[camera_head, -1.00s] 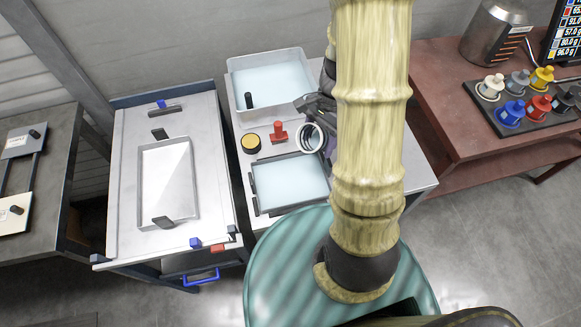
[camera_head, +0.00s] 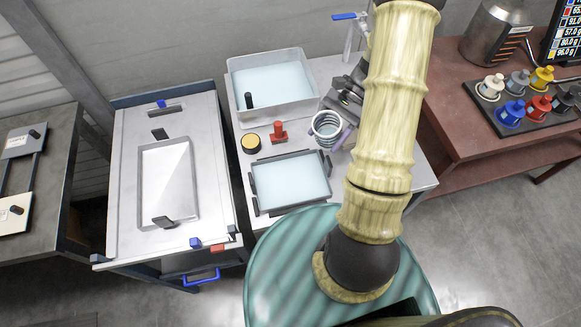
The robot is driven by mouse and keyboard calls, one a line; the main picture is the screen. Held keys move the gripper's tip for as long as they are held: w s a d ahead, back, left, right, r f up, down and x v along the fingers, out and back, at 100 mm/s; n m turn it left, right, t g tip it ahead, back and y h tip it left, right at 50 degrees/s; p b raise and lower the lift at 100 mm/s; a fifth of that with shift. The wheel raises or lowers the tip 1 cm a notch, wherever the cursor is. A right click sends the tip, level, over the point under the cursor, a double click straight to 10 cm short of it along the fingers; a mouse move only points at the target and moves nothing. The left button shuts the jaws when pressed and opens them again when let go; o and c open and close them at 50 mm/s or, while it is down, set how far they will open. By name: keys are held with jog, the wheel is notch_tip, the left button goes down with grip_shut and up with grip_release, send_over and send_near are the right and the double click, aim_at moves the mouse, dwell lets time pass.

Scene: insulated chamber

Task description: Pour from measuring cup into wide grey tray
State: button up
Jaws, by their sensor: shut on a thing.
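The measuring cup (camera_head: 326,126) is a small clear vessel with dark markings, to the right of the middle table's red-handled piece. My gripper (camera_head: 338,118) is shut on it from the right and holds it near upright, with its round mouth showing. Whether it touches the table is unclear, and its contents cannot be made out. A wide grey tray (camera_head: 331,176) with dark grey rims and pale blue inside lies just in front of and left of the cup. Another shallow grey tray (camera_head: 145,190) with two dark handles lies on the left table.
A red-handled piece (camera_head: 278,133) and a yellow-topped round piece (camera_head: 251,143) sit between bin and tray. A blue-handled tap (camera_head: 350,17) stands at the back. Coloured weights (camera_head: 510,113) stand on the right table.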

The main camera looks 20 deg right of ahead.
jog(key=shift+d+r+y, duration=0.1)
jog(key=shift+d+y, duration=0.1)
jog(key=shift+y, duration=0.1)
jog(key=shift+w+d+f+g+y, duration=0.15)
jog(key=shift+d+g+y, duration=0.1)
jog(key=shift+y, duration=0.2)
jog(key=shift+w+d+f+g+y, duration=0.1)
jog(key=shift+g+y, duration=0.15)
jog(key=shift+y, duration=0.2)
jog(key=shift+s, duration=0.1)
